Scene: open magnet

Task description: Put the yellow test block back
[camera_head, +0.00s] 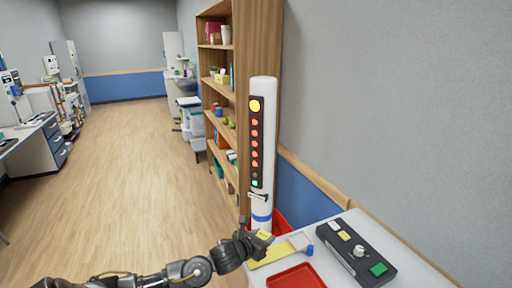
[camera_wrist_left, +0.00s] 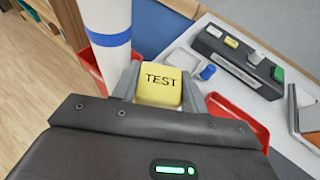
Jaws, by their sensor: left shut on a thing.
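The yellow test block (camera_wrist_left: 160,85), marked TEST, is between the fingers of my left gripper (camera_wrist_left: 157,88) in the left wrist view. The gripper is shut on it, with the lettered face toward the camera. In the head view my left gripper (camera_head: 262,240) is at the left edge of the white table, in front of the white column's foot. Only a little of the block (camera_head: 265,234) shows there. A flat yellow area (camera_head: 272,254) lies just right of and below the gripper. I cannot tell whether the block touches anything below. My right gripper is not in view.
The white column (camera_head: 263,150) with lit lamps stands close behind the gripper. A red tray (camera_head: 297,277) lies at the front, and a red bin (camera_head: 283,221) is behind. A black control box (camera_head: 354,250) is on the right. A wooden bookshelf (camera_head: 256,60) stands behind.

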